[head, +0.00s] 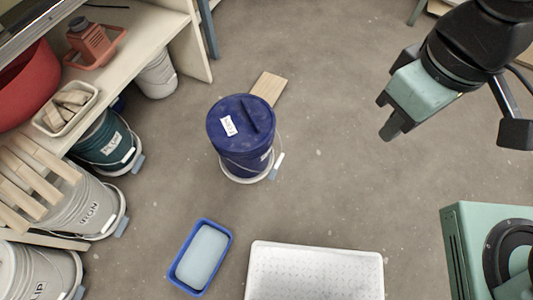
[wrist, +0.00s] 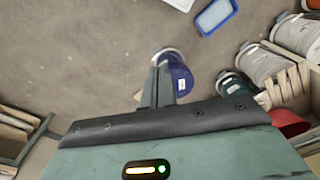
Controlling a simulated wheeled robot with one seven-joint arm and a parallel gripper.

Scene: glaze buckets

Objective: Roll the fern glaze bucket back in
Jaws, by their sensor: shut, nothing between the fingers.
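A dark green bucket (head: 103,143), the fern-coloured one, stands under the shelf at the left, on a pale round base with a grey tab. Its label is too small to read. It also shows at the right of the wrist view (wrist: 234,86). A dark blue lidded bucket (head: 236,128) stands out on the open floor on a similar base, with a white label on its lid. It shows partly behind my fingers in the wrist view (wrist: 181,77). My gripper (head: 391,130) is shut and empty, above the floor to the right of the blue bucket.
Grey buckets (head: 85,205) stand beside the green one under the shelf (head: 150,20). A wooden board (head: 268,88) lies behind the blue bucket. A blue tub (head: 201,256) and a white tray (head: 315,271) are in front. Floor between the blue bucket and shelf is clear.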

